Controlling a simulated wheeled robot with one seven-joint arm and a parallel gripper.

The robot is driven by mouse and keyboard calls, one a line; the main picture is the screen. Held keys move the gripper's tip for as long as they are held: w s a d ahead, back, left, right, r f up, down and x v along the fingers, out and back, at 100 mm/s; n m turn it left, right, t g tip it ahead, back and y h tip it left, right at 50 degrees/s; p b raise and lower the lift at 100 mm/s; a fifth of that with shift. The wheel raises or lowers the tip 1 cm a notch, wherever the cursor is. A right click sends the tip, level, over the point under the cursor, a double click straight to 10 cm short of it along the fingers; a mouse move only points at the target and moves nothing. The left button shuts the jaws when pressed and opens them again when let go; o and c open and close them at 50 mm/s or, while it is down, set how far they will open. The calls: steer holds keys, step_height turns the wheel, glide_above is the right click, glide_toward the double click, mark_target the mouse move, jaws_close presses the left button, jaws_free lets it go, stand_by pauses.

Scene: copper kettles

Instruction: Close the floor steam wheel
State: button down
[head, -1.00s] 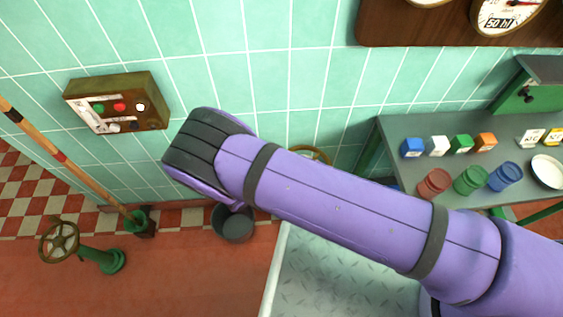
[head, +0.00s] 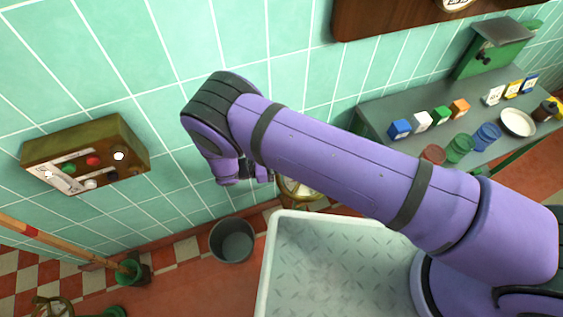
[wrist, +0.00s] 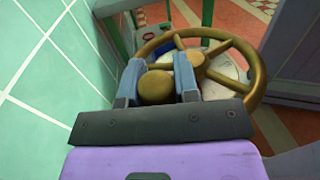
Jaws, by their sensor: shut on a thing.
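In the wrist view a brass handwheel (wrist: 252,62) with spokes and a round knob (wrist: 157,88) is right in front of me. My gripper (wrist: 159,68) has its two blue-grey fingers on either side of the knob and is shut on it. In the head view part of this brass wheel (head: 300,190) shows below my forearm, near the tiled wall; my arm hides the rest. Another brass wheel (head: 50,308) on a green stand is cut off at the bottom left. I cannot tell from the pictures which one is the steam wheel.
A dark bucket (head: 232,241) stands on the floor by the wall. A control box (head: 85,153) hangs at the left, above a leaning pole (head: 60,240). A grey table (head: 378,112) with cubes, cups and a plate stands at the right.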

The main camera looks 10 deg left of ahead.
steer(key=shift+w+g, duration=0.25)
steer(key=shift+g, duration=0.05)
steer(key=c, duration=0.9)
jaws_free()
steer(key=shift+o, duration=0.2)
steer(key=shift+s, duration=0.1)
steer(key=v, duration=1)
steer(key=shift+a, duration=0.35)
steer(key=shift+f, duration=0.1)
